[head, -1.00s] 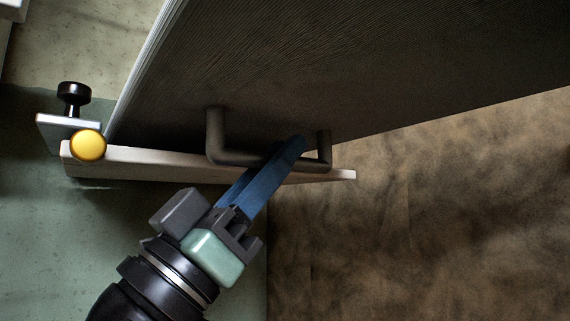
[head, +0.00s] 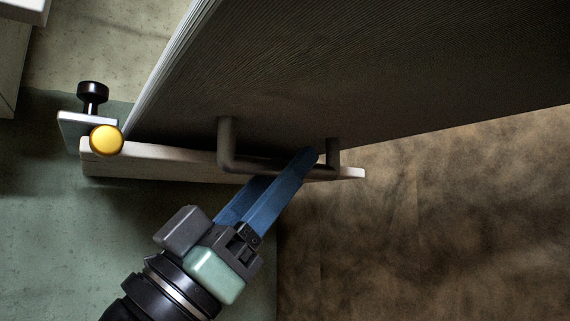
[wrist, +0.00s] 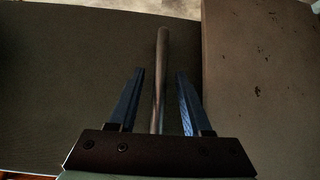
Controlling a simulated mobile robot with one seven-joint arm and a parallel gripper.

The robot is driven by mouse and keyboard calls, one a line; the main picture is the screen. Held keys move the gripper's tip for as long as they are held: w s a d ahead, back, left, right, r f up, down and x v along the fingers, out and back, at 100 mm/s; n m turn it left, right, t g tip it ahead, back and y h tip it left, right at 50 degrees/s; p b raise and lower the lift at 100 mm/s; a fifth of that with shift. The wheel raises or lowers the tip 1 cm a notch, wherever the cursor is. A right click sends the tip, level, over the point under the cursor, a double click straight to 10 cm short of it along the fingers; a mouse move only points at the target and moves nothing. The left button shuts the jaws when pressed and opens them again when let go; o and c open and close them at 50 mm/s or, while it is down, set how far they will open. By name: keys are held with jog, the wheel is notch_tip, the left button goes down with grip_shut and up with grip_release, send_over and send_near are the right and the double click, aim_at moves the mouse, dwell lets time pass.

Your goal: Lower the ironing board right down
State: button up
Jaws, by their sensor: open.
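The ironing board (head: 400,60) is the large dark, ribbed panel that slants across the top of the head view. A dark grey U-shaped handle (head: 228,145) is fixed to it near its lower edge. My gripper (head: 291,167), with blue fingers, is at the handle bar. In the wrist view the handle (wrist: 161,70) runs between the two fingers of my gripper (wrist: 160,73), with a visible gap on both sides. The jaws are open around the bar, not closed on it. Part of one finger is hidden behind the bar in the head view.
A pale bar (head: 150,162) runs behind the handle. At its left end are a yellow round knob (head: 106,140) and a black knob (head: 93,93) on a light bracket. A white block (head: 25,10) is at the top left corner. Brown mottled floor (head: 430,220) lies open at right.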

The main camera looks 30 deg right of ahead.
jog(key=p+v, duration=0.2)
jog(key=v, duration=0.9)
